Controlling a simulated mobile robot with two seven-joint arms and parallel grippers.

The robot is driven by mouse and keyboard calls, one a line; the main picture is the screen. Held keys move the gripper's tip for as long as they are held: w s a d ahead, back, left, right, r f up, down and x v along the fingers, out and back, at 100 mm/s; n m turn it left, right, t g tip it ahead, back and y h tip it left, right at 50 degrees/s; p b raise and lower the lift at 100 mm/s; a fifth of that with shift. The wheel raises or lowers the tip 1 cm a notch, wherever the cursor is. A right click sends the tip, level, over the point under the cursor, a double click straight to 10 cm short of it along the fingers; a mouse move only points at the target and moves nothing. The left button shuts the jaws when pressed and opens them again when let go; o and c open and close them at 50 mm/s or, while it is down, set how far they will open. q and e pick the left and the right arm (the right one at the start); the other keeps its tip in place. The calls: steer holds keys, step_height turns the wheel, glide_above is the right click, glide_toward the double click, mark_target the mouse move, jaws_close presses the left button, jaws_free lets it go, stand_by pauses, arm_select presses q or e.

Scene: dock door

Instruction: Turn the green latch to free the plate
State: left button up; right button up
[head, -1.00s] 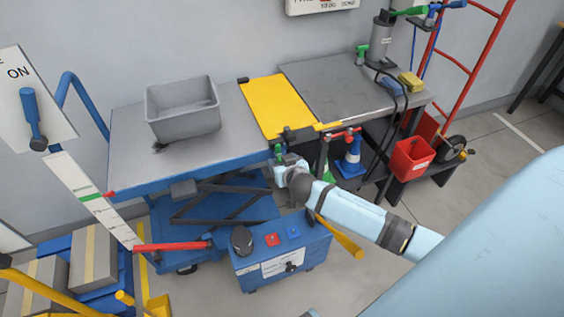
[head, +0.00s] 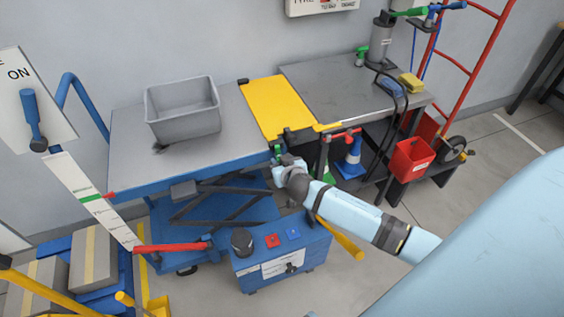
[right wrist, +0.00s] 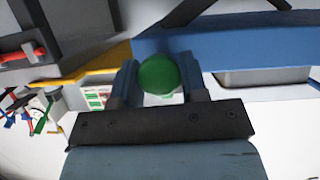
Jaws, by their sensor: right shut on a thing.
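The green latch (head: 277,149) sits at the front edge of the table, near the lower end of the yellow plate (head: 277,108). The plate spans between the blue lift table and the grey bench. My right gripper (head: 282,160) is at the latch. In the right wrist view, the latch's round green knob (right wrist: 159,74) lies between the two fingers of my right gripper (right wrist: 160,82), which is shut on it. The rest of the latch is hidden behind the knob and the gripper. My left gripper is not in view.
A grey bin (head: 183,110) stands on the lift table (head: 127,140).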

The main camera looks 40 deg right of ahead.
steer(key=shift+a+f+n+h, duration=0.1)
steer(key=shift+n+h, duration=0.7)
steer(key=shift+n, duration=0.4)
steer(key=shift+f+n+h+b, duration=0.1)
steer(key=shift+n+h+b, duration=0.35)
steer(key=shift+n+h, duration=0.4)
steer(key=shift+a+n+h+b, duration=0.1)
steer(key=shift+n+h+b, duration=0.45)
steer(key=shift+n, duration=0.5)
steer(key=shift+f+n+h+b, duration=0.1)
steer(key=shift+n+h+b, duration=0.4)
steer(key=shift+n+b, duration=0.5)
steer(key=shift+n+h+b, duration=0.3)
steer(key=shift+n+b, duration=0.15)
steer(key=shift+n, duration=0.35)
steer(key=shift+n+t+h+b, duration=0.3)
steer(key=shift+n+t+b, duration=0.1)
steer(key=shift+n, duration=0.2)
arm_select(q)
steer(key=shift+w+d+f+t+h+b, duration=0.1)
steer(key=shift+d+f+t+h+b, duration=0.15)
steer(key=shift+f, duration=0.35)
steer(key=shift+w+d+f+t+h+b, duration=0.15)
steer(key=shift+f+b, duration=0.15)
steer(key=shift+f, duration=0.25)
arm_select(e)
steer(key=shift+n+t, duration=0.3)
steer(key=shift+n, duration=0.7)
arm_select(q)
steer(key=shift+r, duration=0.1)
